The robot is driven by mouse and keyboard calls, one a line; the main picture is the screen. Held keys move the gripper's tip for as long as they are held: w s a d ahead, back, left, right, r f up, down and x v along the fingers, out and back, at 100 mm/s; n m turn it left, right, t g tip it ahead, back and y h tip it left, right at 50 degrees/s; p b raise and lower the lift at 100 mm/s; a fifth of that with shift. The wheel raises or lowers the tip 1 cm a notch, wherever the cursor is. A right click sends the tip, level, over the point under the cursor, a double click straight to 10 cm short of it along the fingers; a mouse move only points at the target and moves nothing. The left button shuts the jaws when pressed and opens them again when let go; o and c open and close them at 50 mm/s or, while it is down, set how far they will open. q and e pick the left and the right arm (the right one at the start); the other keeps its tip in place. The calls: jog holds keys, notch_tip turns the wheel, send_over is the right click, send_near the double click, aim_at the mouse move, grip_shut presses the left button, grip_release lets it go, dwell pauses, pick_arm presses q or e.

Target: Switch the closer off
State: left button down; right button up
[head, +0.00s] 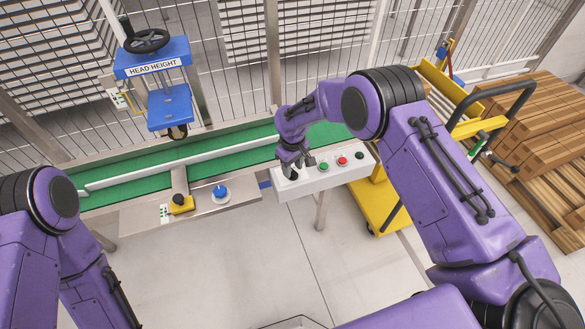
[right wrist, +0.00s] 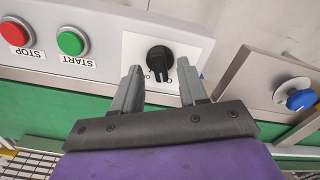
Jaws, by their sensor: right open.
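A white control box (head: 335,172) sits at the front edge of the conveyor. In the right wrist view it carries a black rotary knob (right wrist: 160,57) on a white label plate, partly hidden by my fingers; the lettering is upside down and only partly readable. My right gripper (head: 293,168) is at the box's left end. In the right wrist view its open fingers (right wrist: 158,72) stand either side of the knob, with gaps showing; contact cannot be told. The closer's blue head (head: 152,57), marked HEAD HEIGHT, stands over the conveyor. My left gripper is out of view.
Beside the knob are a green START button (right wrist: 72,41) and a red STOP button (right wrist: 15,31). A blue button (head: 220,190) and a yellow box with a black knob (head: 181,204) sit on the conveyor's edge. A yellow cart (head: 368,205) stands right. Floor in front is clear.

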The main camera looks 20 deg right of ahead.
aim_at(293, 171)
notch_tip(293, 171, up, 9)
jog(key=b, duration=0.1)
jog(key=shift+r, duration=0.2)
